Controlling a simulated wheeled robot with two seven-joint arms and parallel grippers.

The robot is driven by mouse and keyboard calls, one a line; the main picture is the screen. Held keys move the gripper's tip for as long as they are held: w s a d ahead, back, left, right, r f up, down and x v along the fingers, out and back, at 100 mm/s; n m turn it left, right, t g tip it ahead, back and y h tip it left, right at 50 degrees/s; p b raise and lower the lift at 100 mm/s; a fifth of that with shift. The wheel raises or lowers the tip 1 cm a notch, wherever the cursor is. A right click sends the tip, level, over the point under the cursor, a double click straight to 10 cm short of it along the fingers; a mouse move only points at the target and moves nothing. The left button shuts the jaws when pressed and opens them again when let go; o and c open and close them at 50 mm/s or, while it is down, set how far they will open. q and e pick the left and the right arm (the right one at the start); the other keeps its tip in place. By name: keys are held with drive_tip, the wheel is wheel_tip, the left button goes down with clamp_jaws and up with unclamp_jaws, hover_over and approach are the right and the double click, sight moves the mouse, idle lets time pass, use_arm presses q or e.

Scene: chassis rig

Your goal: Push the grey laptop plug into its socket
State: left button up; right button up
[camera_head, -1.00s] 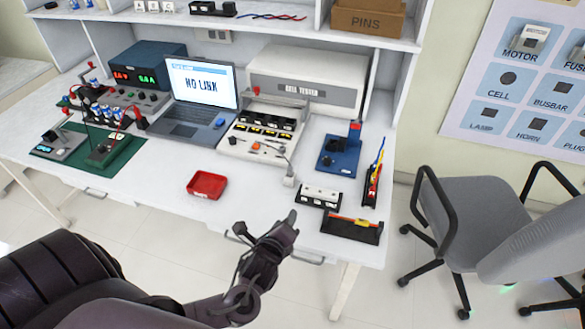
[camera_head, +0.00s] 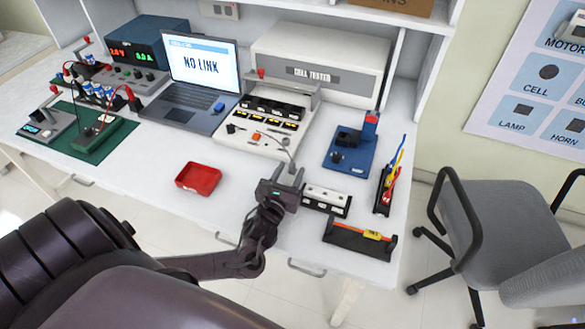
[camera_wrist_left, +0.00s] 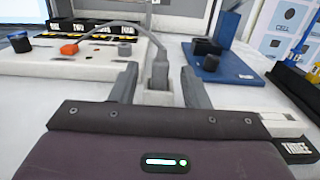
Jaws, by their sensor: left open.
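The grey plug (camera_wrist_left: 160,74) stands upright in a small white block (camera_wrist_left: 158,97) on the bench, with its grey cable (camera_wrist_left: 140,27) arching to the left. In the head view the cable (camera_head: 290,150) shows beside the tester, while the plug is mostly hidden by my gripper. My left gripper (camera_head: 286,174) is open; in the wrist view its two fingers (camera_wrist_left: 158,84) are on either side of the plug, with gaps visible. The laptop (camera_head: 198,85) reads "NO LINK". I cannot make out the plug's socket. My right gripper is not in view.
The white cell tester (camera_head: 262,135) with black modules stands behind the gripper. A blue fixture (camera_head: 345,155), a black-and-white block (camera_head: 325,198) and an orange-and-black rack (camera_head: 358,238) are to the right. A red tray (camera_head: 198,178) is left; bench around it is clear.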

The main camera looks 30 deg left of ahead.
use_arm(q)
drive_tip(key=shift+x, duration=0.8)
drive_tip(key=shift+w, duration=0.3)
clamp_jaws()
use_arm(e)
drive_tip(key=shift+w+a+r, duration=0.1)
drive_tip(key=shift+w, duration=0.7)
use_arm(q)
drive_tip(key=shift+r, duration=0.15)
